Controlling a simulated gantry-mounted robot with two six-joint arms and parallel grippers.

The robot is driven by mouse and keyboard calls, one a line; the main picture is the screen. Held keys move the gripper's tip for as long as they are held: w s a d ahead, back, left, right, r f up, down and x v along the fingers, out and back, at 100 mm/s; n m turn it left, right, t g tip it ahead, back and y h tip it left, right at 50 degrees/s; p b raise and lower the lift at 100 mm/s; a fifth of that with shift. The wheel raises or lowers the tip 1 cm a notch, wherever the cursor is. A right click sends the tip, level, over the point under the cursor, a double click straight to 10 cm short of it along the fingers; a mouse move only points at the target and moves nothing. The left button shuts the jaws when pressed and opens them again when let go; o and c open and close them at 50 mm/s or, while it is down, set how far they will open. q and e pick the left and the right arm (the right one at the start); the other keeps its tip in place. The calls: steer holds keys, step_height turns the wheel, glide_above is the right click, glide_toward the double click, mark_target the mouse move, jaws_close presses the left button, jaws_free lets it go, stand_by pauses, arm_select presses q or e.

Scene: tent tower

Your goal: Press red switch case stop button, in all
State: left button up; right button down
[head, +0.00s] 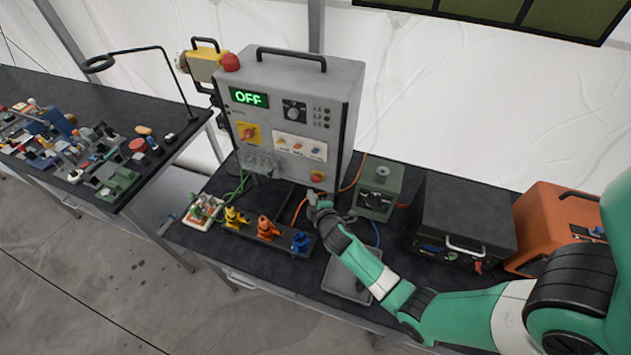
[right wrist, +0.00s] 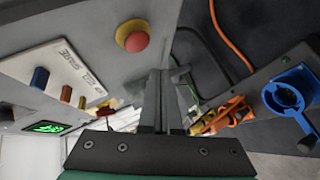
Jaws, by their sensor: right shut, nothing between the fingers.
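The grey switch case (head: 340,110) stands upright on the black table, its green display (head: 249,98) reading OFF. A red stop button (head: 317,177) with a yellow collar sits low on the right of its front panel. In the right wrist view the red button (right wrist: 136,41) is above and left of the fingers, with a visible gap. My right gripper (head: 314,201) is just below the button in the head view, close to the panel. Its fingers (right wrist: 160,95) are shut together and empty. My left gripper is not in view.
Yellow, orange and blue connectors stand on a rack (head: 270,238) in front of the case; the blue one (right wrist: 286,94) also shows by wrist. A green-grey box (head: 379,185), black case (head: 463,215) and orange case (head: 560,225) stand right. Cables run near my gripper.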

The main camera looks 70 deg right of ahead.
steer(key=shift+a, duration=1.15)
steer(key=shift+r, duration=0.1)
